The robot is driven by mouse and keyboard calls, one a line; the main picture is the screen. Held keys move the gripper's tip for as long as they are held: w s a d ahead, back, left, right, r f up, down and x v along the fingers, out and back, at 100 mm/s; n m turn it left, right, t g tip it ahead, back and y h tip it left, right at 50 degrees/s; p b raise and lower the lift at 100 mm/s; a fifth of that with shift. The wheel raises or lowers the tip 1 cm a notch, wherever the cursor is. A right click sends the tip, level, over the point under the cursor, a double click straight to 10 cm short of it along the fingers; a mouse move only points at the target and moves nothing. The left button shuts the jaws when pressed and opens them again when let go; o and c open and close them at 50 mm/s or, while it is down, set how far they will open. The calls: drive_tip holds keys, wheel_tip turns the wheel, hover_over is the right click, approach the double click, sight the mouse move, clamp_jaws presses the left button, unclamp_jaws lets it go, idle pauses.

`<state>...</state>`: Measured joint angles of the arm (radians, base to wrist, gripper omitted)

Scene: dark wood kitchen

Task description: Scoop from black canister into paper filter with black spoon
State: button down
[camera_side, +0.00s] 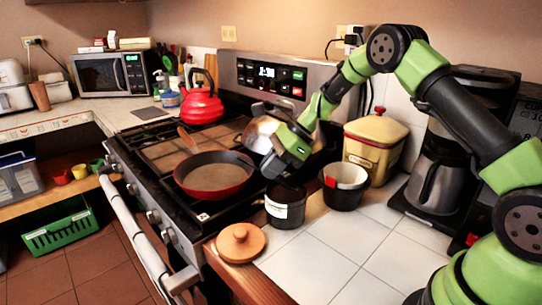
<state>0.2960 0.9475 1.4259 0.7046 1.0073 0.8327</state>
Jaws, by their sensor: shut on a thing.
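The black canister (283,215) with a white label stands on the counter beside the stove's edge, with its lid off. The paper filter (347,174) sits in a black holder (343,196) with a red mark, just right of the canister. My gripper (275,171) points down, above and slightly left of the canister's mouth. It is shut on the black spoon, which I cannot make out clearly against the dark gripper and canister. The canister's contents are not visible.
A round wooden lid (240,243) lies at the counter's front edge. A red pan (214,176) and a red kettle (202,105) are on the stove. A yellow tin (375,148) and a coffee maker (440,170) stand behind and right. The front tiles are clear.

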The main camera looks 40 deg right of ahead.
sight(276, 179)
drive_tip(key=shift+f, duration=0.5)
drive_tip(key=shift+s+d+f, duration=0.15)
drive_tip(key=shift+d+f, duration=0.1)
drive_tip(key=shift+s+d+f, duration=0.2)
drive_tip(key=shift+d, duration=0.1)
drive_tip(key=shift+s+d, duration=0.2)
drive_tip(key=shift+d, duration=0.15)
drive_tip(key=r, duration=0.5)
drive_tip(key=shift+w+a, duration=0.2)
drive_tip(key=shift+a, duration=0.15)
drive_tip(key=shift+w+a+r+g+h, duration=0.25)
drive_tip(key=shift+a+r+g+h, duration=0.15)
drive_tip(key=shift+h, duration=0.35)
drive_tip(key=shift+w+a+r+g+h, duration=0.2)
drive_tip(key=shift+a+r+g+h, duration=0.2)
drive_tip(key=shift+h, duration=0.35)
